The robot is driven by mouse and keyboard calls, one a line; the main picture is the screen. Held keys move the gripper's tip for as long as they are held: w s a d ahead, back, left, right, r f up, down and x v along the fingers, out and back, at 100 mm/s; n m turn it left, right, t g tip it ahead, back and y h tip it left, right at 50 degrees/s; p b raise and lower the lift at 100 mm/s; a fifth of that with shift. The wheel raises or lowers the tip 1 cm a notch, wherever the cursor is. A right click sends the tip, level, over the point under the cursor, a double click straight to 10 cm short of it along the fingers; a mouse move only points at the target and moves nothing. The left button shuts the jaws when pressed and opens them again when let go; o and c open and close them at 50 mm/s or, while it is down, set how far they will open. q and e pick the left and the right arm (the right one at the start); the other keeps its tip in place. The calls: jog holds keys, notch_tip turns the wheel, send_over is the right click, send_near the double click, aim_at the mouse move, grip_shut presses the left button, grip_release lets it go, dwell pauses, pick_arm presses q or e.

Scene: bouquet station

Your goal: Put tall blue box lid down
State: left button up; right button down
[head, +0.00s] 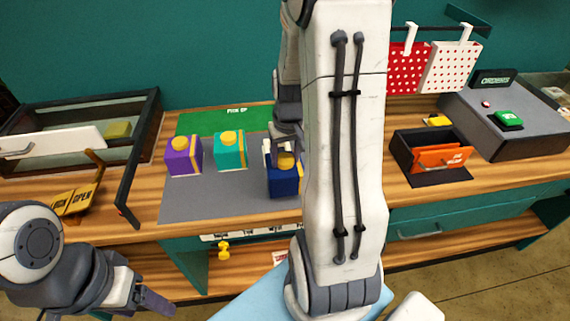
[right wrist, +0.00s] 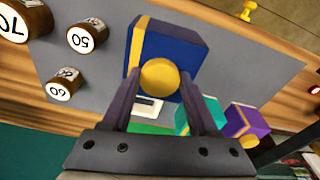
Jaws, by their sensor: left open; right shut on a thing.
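The tall blue box (head: 283,187) with a yellow stripe stands on the grey mat in the head view. Its lid has a round yellow knob (head: 286,161). My right gripper (head: 280,150) is over the box, shut on the lid's knob. In the right wrist view the yellow knob (right wrist: 160,77) sits between the fingers, with the blue box (right wrist: 170,47) just beyond. The lid appears to be at the box top; I cannot tell whether it is fully seated. My left gripper (head: 146,300) is open and empty at the lower left, away from the counter top.
A teal box (head: 230,152) and a purple box (head: 183,156) stand left of the blue box on the grey mat (head: 195,205). Brown numbered cylinders (right wrist: 87,38) show in the right wrist view. A dark open container (head: 420,152) stands at right. My right arm hides the middle.

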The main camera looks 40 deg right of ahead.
aim_at(285, 168)
notch_tip(285, 168, down, 4)
jog(key=shift+a+r+p, duration=0.1)
jog(key=shift+a+p, duration=0.05)
jog(key=shift+p, duration=0.3)
jog(key=shift+f, duration=0.2)
jog(key=shift+f, duration=0.2)
jog(key=shift+c, duration=0.8)
grip_release()
jog(key=shift+r, duration=0.1)
jog(key=shift+r, duration=0.1)
